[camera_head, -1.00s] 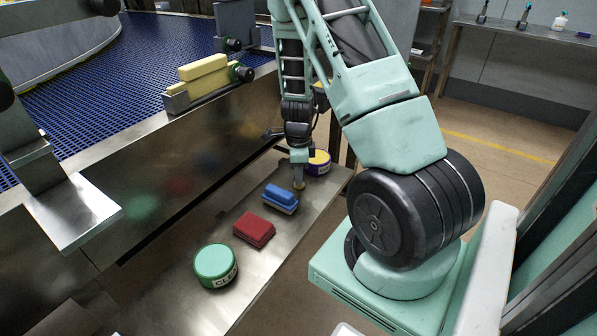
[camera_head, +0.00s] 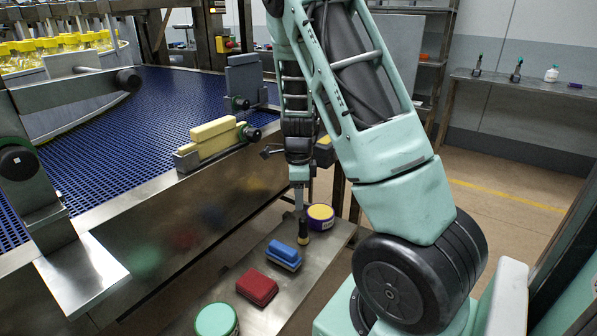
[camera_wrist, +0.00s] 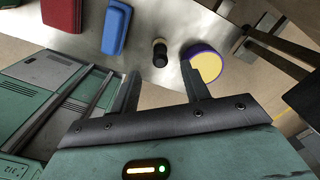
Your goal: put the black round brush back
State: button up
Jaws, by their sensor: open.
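The black round brush (camera_head: 303,232) stands upright on the steel shelf (camera_head: 322,262), between a blue block-shaped brush (camera_head: 284,254) and a purple tub with a yellow top (camera_head: 320,217). Its lower part looks yellowish. In the wrist view the brush (camera_wrist: 160,54) lies just beyond my fingertips, roughly centred between them. My gripper (camera_wrist: 161,74) is open and empty, with a finger to each side and nothing between them. In the head view my gripper (camera_head: 299,204) is just above the brush.
A red block-shaped brush (camera_head: 257,287) and a green round tub (camera_head: 216,320) are farther along the shelf. A blue mesh conveyor (camera_head: 150,110) with a yellow block (camera_head: 213,130) on its steel edge lies left. A wall bench (camera_head: 530,82) holds small bottles.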

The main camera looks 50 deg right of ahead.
notch_tip(320, 180, up, 6)
jog(key=s+a+r+n+y, duration=0.1)
jog(key=s+a+r+n, duration=0.1)
jog(key=a+n, duration=1)
jog(key=s+a+r+n+y, duration=0.1)
jog(key=a+r+n, duration=0.4)
jog(key=a, duration=1.2)
jog(key=s+a+n+h, duration=0.1)
jog(key=s+a+n, duration=1)
jog(key=s+n, duration=0.55)
notch_tip(320, 180, up, 6)
jog(key=w+n+p, duration=0.1)
jog(key=n+p, duration=0.1)
jog(key=p, duration=0.5)
jog(key=shift+w+r, duration=0.15)
jog(key=shift+w, duration=0.05)
